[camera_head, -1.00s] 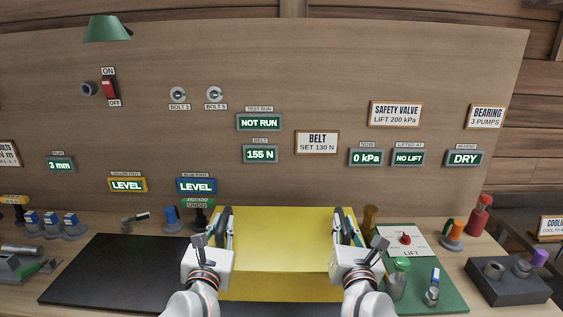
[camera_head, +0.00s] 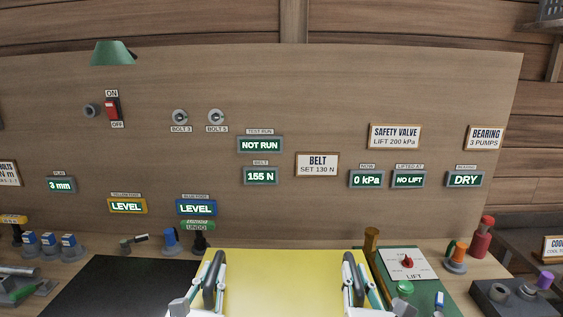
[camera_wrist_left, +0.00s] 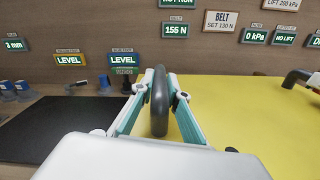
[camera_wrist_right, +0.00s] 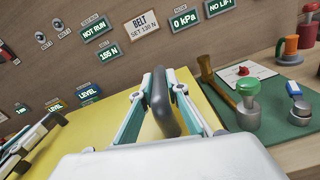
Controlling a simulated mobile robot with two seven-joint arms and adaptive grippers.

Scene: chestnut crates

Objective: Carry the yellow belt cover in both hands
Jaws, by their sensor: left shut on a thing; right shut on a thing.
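The yellow belt cover (camera_head: 283,285) is a broad yellow box-like piece at the bottom middle of the head view, with a dark handle at each side. My left gripper (camera_head: 213,275) is shut on its left handle, which shows as a dark bar between the fingers in the left wrist view (camera_wrist_left: 159,103). My right gripper (camera_head: 352,275) is shut on its right handle, seen dark between the fingers in the right wrist view (camera_wrist_right: 163,103). The cover's lower part is cut off by the head view's edge.
A black mat (camera_head: 115,285) lies left of the cover. A green mat (camera_head: 424,290) with the lift dial (camera_head: 407,262) and a green-topped item lies close on the right. The upright panel (camera_head: 300,90) rises behind.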

